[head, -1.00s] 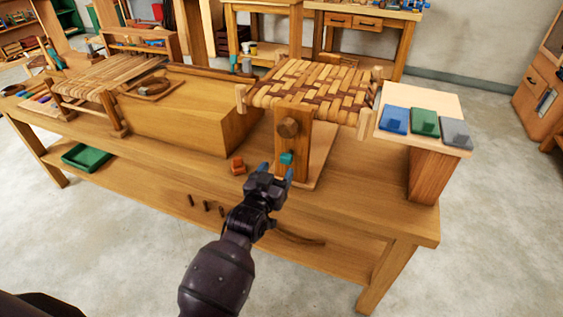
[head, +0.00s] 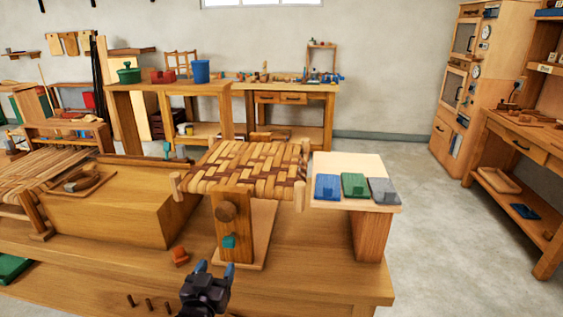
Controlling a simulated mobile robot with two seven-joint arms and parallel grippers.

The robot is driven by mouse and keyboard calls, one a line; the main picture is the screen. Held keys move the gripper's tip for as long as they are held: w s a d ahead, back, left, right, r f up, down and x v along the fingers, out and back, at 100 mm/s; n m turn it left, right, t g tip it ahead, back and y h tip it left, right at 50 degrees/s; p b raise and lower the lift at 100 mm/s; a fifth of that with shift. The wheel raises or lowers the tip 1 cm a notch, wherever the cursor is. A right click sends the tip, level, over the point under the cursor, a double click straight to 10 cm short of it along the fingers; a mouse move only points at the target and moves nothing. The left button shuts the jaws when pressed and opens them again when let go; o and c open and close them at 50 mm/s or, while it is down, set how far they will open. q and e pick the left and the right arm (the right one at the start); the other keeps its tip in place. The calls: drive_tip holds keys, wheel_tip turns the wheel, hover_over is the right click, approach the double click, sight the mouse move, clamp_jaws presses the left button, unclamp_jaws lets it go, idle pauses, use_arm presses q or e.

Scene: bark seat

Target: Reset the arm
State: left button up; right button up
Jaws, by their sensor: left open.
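My left gripper (head: 214,270) is at the bottom of the head view, near the front of the wooden workbench (head: 310,275). Its two blue-tipped fingers are apart with nothing between them. The woven bark seat (head: 246,168) stands on a wooden post behind it, with a round wooden knob (head: 226,211) and a teal piece (head: 229,241) on the post's front. The teal piece is just beyond the fingertips, apart from them. A small orange block (head: 179,256) lies on the bench to the gripper's left. My right gripper is out of the picture.
A pale board with a blue block (head: 327,187), a green block (head: 354,185) and a grey block (head: 383,191) is at the bench's right end. A large wooden box (head: 120,212) stands left of the seat. Open floor (head: 450,250) lies to the right.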

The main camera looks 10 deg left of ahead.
use_arm(q)
drive_tip(key=s+a+f+g, duration=0.2)
drive_tip(key=s+f, duration=0.3)
drive_tip(key=s, duration=0.4)
drive_tip(key=s+a+f+g, duration=0.2)
drive_tip(key=s+f, duration=0.3)
drive_tip(key=s, duration=0.4)
drive_tip(key=s+a+f+g, duration=0.2)
drive_tip(key=s+f, duration=0.3)
drive_tip(key=s, duration=0.4)
drive_tip(key=shift+s+a+m+g+y, duration=0.25)
drive_tip(key=shift+a+m+g+y, duration=0.05)
drive_tip(key=shift+a+g, duration=0.1)
